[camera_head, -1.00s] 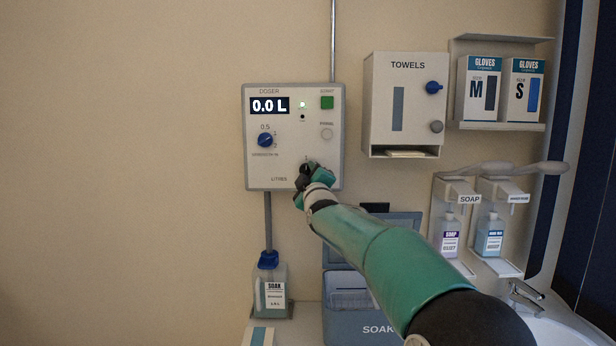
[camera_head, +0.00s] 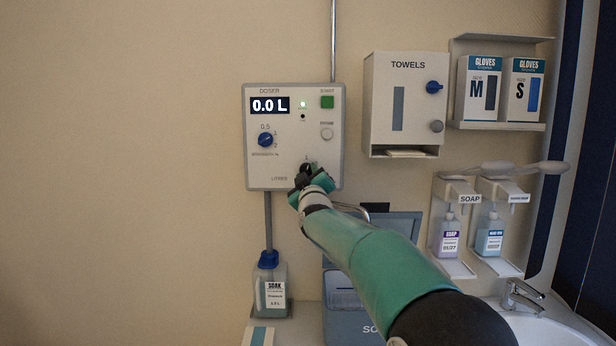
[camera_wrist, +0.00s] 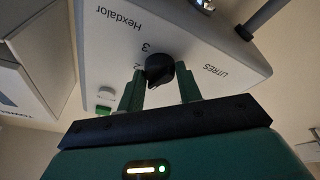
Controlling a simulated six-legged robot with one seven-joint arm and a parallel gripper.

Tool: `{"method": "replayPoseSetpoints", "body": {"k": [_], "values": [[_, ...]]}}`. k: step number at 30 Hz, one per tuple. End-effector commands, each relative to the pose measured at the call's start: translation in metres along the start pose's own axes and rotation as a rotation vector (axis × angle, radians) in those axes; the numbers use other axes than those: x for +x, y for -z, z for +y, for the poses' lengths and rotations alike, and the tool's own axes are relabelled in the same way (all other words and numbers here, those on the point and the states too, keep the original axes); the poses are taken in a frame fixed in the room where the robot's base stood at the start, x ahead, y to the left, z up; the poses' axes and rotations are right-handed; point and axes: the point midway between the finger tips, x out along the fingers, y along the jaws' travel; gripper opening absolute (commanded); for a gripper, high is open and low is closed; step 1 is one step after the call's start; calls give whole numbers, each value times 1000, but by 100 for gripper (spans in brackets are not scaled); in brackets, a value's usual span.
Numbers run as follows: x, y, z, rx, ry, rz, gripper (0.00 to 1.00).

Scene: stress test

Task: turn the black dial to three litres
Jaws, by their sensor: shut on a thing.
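The black dial (camera_wrist: 158,70) sits on the front of the white doser (camera_head: 285,174), by the word LITRES. In the wrist view the marks 2 and 3 show beside it, upside down or slanted. My gripper (camera_wrist: 159,88) is shut on the dial, one teal finger on each side. In the head view my gripper (camera_head: 312,178) covers most of the dial (camera_head: 307,169) and its scale. I cannot tell exactly which mark the dial points to. The doser's display (camera_head: 269,106) reads 0.0 L.
The doser also has a blue concentration dial (camera_head: 265,140), a green START button (camera_head: 327,102) and a pale button (camera_head: 327,134). A towel dispenser (camera_head: 402,105) hangs to the right. A SOAK bottle (camera_head: 272,290) and an open grey-blue box (camera_head: 345,322) stand below.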

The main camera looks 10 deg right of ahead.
Motion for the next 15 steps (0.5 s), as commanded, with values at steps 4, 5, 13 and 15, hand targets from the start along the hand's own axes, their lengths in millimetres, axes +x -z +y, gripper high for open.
{"method": "replayPoseSetpoints", "body": {"k": [4, 5, 13, 15], "values": [[0, 2, -3, 133, -38, -7, 12], [0, 2, -2, 160, -46, -10, 12], [0, 3, -4, 407, -118, -29, 12], [0, 4, -4, 471, -137, -33, 12]]}}
